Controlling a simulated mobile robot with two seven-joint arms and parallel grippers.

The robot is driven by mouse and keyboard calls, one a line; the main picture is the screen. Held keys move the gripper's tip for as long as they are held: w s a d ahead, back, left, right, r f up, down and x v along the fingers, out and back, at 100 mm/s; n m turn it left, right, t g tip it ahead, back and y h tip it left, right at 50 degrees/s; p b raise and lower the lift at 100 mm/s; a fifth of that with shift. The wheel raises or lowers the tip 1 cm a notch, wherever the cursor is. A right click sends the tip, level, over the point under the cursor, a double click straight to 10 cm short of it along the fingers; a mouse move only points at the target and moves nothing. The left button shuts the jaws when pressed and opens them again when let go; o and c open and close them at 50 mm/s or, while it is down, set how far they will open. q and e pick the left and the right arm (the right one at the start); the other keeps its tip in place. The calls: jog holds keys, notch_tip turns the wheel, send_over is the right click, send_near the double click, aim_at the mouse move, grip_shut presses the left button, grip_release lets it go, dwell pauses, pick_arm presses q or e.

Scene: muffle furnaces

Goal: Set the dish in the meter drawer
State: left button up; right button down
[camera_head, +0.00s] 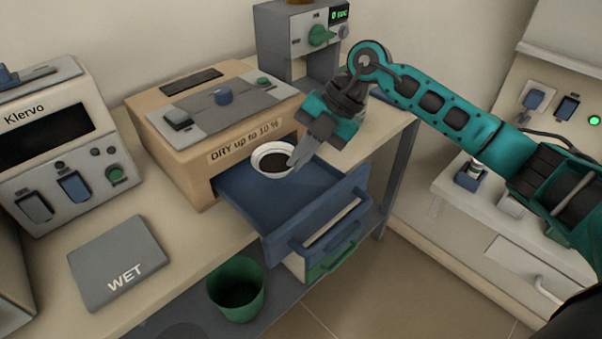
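The dish (272,159), a small white round bowl with dark contents, is at the back of the open blue drawer (246,196), near the meter's front opening. The meter (176,143) is a tan box with a grey top panel, labelled "DRY up to 10 %". My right gripper (293,163) points down at the dish's right rim. Its fingertips are at the rim, but I cannot tell whether they grip it. My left gripper is not in view.
A grey "WET" plate (119,262) lies on the bench left of the drawer. A Klervo device (62,150) stands at the left. A green bin (236,288) is below the drawer. A grey device with a green knob (297,40) stands behind the meter.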

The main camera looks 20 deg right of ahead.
aim_at(287, 191)
notch_tip(287, 191, down, 4)
jog(key=shift+f+b, duration=0.25)
jog(key=shift+b, duration=0.05)
jog(key=c, duration=1.8)
grip_release()
jog(key=o, duration=0.4)
jog(key=shift+o, duration=0.3)
jog(key=shift+r, duration=0.1)
jog(key=p+v, duration=0.1)
jog(key=v, duration=1.1)
